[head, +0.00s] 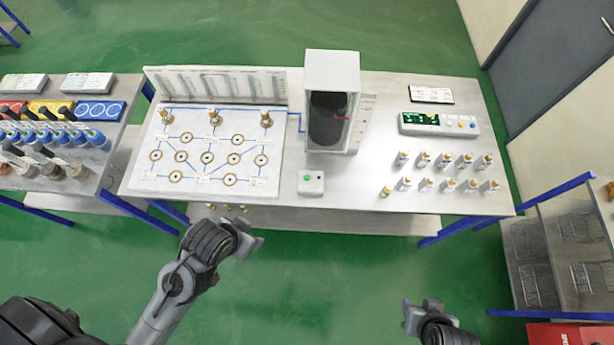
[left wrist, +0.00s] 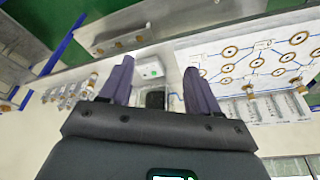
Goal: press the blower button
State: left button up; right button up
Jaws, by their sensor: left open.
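The blower button is a green button (head: 307,178) on a small white box (head: 313,189) near the table's front edge, in front of the tall cabinet. In the left wrist view the green button (left wrist: 154,74) on its white box (left wrist: 148,62) shows between my two fingers. My left gripper (head: 252,241) is open and empty, in front of the table and to the lower left of the box, apart from it. Its fingers also show in the left wrist view (left wrist: 158,66). My right gripper (head: 424,306) is low at the right, away from the table; its jaw state is unclear.
A tall white cabinet (head: 332,68) with a dark cylinder stands behind the box. A board with brass rings and blue lines (head: 150,187) lies left. Several small bottles (head: 424,160) and a control panel (head: 460,126) are right. The table between box and bottles is clear.

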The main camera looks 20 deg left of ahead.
pick_arm(q)
grip_shut()
dwell(1.5)
